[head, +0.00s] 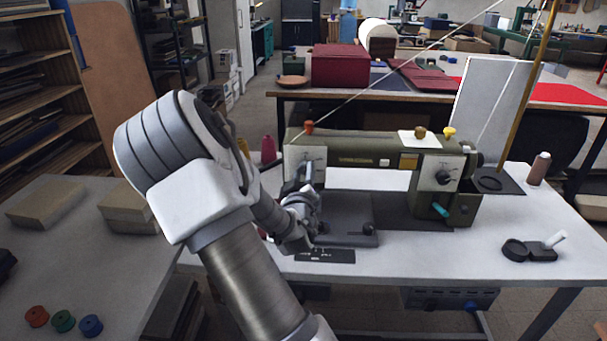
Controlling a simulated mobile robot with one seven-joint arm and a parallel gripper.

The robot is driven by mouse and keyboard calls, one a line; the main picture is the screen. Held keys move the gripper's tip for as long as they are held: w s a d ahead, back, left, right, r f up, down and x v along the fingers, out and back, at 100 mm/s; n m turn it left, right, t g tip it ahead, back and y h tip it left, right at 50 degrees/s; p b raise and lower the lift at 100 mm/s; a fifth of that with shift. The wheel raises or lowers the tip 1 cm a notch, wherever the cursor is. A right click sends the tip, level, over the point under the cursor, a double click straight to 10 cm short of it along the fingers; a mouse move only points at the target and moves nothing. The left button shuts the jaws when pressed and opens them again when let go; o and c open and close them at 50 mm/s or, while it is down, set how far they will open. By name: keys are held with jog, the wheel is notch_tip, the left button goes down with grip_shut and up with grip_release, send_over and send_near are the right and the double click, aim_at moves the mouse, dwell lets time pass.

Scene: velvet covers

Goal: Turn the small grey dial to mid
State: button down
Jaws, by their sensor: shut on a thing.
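The olive-green sewing machine (350,148) stands on the white table in the head view. My gripper (306,172) reaches up to the pale plate (318,154) on the machine's left end. Its jaws are shut at the front of this plate, on what appears to be the small grey dial. The jaws and wrist hide the dial, so its pointer and setting cannot be read. A larger dark dial (443,177) sits on another pale plate at the machine's right end, apart from my gripper.
A dark labelled strip (325,255) lies at the table's front, below my wrist. A teal lever (440,210) sticks out at the machine's lower right. A thread cone (539,168) and a black round item (515,250) stand on the right. The front right tabletop is mostly clear.

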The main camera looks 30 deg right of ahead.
jog(key=shift+b, duration=0.4)
jog(key=shift+f+m+b, duration=0.15)
jog(key=shift+m+b, duration=0.45)
jog(key=shift+m, duration=0.1)
jog(key=m+b, duration=0.4)
jog(key=b, duration=0.1)
jog(key=shift+d+f, duration=0.1)
jog(key=m+b, duration=0.3)
jog(key=b, duration=0.1)
jog(key=shift+s+m+b, duration=0.1)
jog(key=shift+m+b, duration=0.2)
jog(key=shift+b, duration=0.1)
jog(key=m+b, duration=0.2)
jog(key=b, duration=0.1)
jog(key=shift+r+m, duration=0.2)
jog(key=shift+m, duration=0.1)
jog(key=shift+c, duration=2.2)
grip_release()
